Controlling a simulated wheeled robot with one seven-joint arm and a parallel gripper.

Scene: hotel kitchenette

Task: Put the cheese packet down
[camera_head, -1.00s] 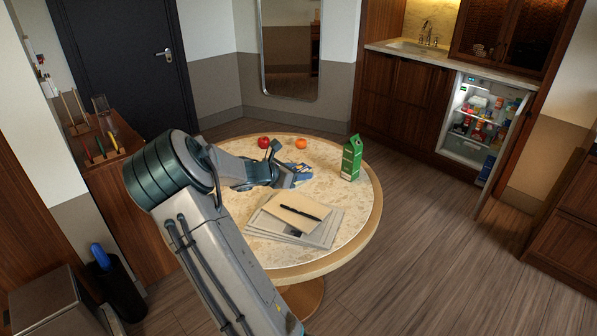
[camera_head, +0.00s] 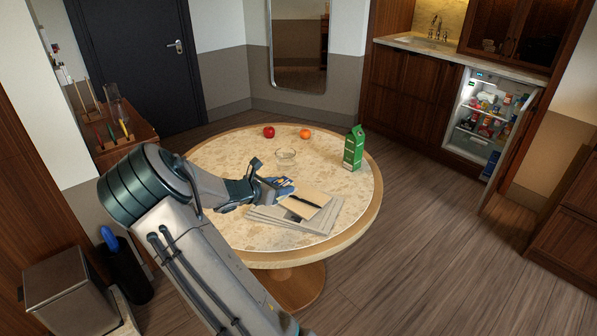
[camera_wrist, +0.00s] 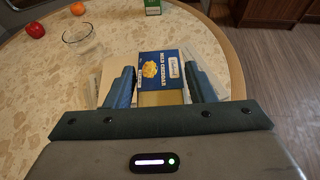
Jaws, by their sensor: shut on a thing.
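The cheese packet (camera_wrist: 162,68) is a blue and yellow box with a cheddar label, seen in the wrist view between my two fingers. My gripper (camera_head: 272,186) is shut on it over the round table (camera_head: 225,160). In the head view the packet (camera_head: 281,185) shows as a small blue and yellow patch at my fingertips. It is above or beside the near-left edge of the stack of papers; I cannot tell whether it touches anything. Part of the packet is hidden by the fingers.
A glass bowl (camera_head: 286,156), a red apple (camera_head: 269,131), an orange (camera_head: 305,134) and a green carton (camera_head: 353,148) stand on the table. Papers (camera_head: 325,218) with a tan envelope and a pen (camera_head: 306,201) lie at the right. The table's left side is clear. The fridge (camera_head: 487,122) is open.

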